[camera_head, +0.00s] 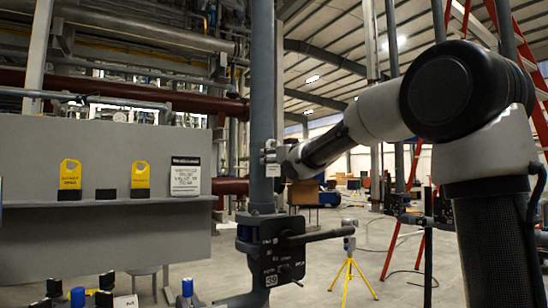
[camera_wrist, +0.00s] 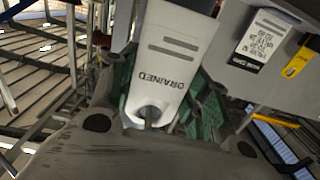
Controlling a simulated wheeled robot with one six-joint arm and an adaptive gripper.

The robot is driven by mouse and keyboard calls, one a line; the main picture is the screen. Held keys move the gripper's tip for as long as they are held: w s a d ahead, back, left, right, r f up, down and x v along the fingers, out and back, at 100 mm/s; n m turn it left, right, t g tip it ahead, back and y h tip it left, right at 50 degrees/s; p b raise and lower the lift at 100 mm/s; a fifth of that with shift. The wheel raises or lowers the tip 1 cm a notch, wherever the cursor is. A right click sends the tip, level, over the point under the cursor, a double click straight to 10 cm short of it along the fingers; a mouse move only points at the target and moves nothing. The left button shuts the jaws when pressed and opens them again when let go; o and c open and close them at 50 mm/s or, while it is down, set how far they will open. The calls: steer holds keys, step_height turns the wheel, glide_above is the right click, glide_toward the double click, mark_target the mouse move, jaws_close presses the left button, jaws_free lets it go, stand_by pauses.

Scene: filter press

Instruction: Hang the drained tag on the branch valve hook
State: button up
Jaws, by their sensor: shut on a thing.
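The white drained tag (camera_wrist: 168,75) fills the middle of the wrist view, its lettering upside down. My gripper (camera_wrist: 160,88) is shut on it, with green pads on either side. The tag's hole end faces the bottom of the picture, and a thin dark shape shows in the hole; I cannot tell what it is. In the head view my gripper (camera_head: 275,160) is at the upright grey pipe (camera_head: 262,95), above the valve (camera_head: 282,250) with its black lettered plate and side handle. A small white piece shows there. I cannot clearly make out the hook.
A grey panel with a shelf (camera_head: 110,212) stands at left. It holds two yellow tags (camera_head: 140,178), an empty black holder (camera_head: 106,194) and a white sign (camera_head: 186,176). A yellow tripod (camera_head: 349,270) and a red ladder (camera_head: 405,200) stand to the right on open floor.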

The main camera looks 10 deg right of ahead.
stand_by(0.4)
steer(key=o, duration=0.9)
steer(key=v, duration=1.2)
steer(key=s+d+f+m+g+h, duration=0.1)
steer(key=s+d+f+g+h, duration=0.3)
steer(key=f, duration=0.5)
steer(key=s+d+f+m+g+h, duration=0.1)
steer(key=s+d+f+g+h, duration=0.2)
steer(key=d+f, duration=0.5)
steer(key=shift+s+f+m+g+y, duration=0.25)
steer(key=shift+s+f+g, duration=0.75)
steer(key=shift+s+f, duration=2.55)
steer(key=shift+s+f+m+g+y, duration=0.25)
steer(key=shift+s+f+g, duration=0.95)
steer(key=shift+s, duration=4.5)
steer(key=shift+s+f+m+g+y, duration=0.25)
steer(key=shift+s+f+g, duration=0.55)
steer(key=shift+s+f, duration=2.85)
